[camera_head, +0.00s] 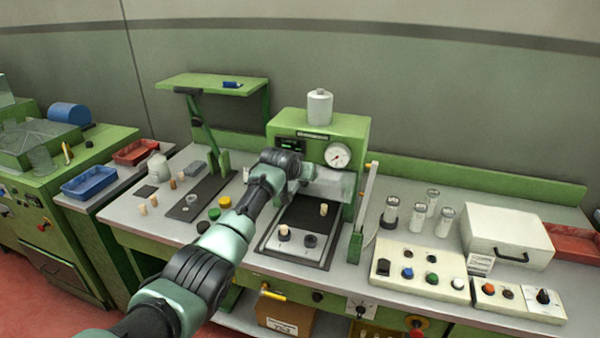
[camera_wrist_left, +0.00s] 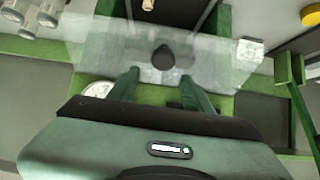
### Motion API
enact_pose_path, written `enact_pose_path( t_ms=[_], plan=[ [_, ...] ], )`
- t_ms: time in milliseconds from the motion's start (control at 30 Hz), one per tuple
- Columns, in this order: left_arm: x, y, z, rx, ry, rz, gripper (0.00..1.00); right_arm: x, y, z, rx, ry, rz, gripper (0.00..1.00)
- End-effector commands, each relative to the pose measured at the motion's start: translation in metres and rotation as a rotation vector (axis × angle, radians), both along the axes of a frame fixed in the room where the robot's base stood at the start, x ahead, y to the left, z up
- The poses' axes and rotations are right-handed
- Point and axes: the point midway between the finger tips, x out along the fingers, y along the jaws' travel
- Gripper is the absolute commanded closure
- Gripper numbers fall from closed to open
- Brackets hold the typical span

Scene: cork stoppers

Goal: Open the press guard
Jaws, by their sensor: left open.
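The green press (camera_head: 350,128) stands at the middle back of the bench, with a round gauge on its front. Its clear guard (camera_head: 328,188) hangs at the press front, above the dark bed (camera_head: 305,215). In the left wrist view the guard (camera_wrist_left: 100,45) is a see-through panel with a black knob (camera_wrist_left: 163,57). My left gripper (camera_head: 300,172) is at the guard, its arm partly covering it. In the left wrist view its two fingers (camera_wrist_left: 158,77) are open and empty, pointing at the knob. Whether they touch the guard is unclear. My right gripper is not seen.
A green upright post (camera_head: 357,225) stands right of the press bed. Corks (camera_head: 284,231) and a dark ring lie on the bed plate. Glass jars (camera_head: 417,216) and a button panel (camera_head: 420,268) are to the right. Yellow and green caps (camera_head: 225,202) lie to the left.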

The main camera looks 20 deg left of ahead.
Motion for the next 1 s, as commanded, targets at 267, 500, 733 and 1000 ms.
enact_pose_path(
  t_ms=[267, 500, 733, 1000],
  plan=[
    [-0.021, 0.001, 0.014, 0.0, -0.002, 0.0, 0.5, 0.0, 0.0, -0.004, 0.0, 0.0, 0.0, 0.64],
    [-0.043, 0.002, 0.032, 0.0, -0.003, 0.001, 0.5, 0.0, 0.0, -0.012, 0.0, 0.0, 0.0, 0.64],
    [-0.055, 0.003, 0.042, 0.001, -0.001, 0.001, 0.5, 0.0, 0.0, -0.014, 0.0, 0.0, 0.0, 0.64],
    [-0.056, 0.003, 0.043, 0.0, 0.0, 0.001, 0.5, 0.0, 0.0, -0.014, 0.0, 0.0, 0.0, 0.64]
  ],
)
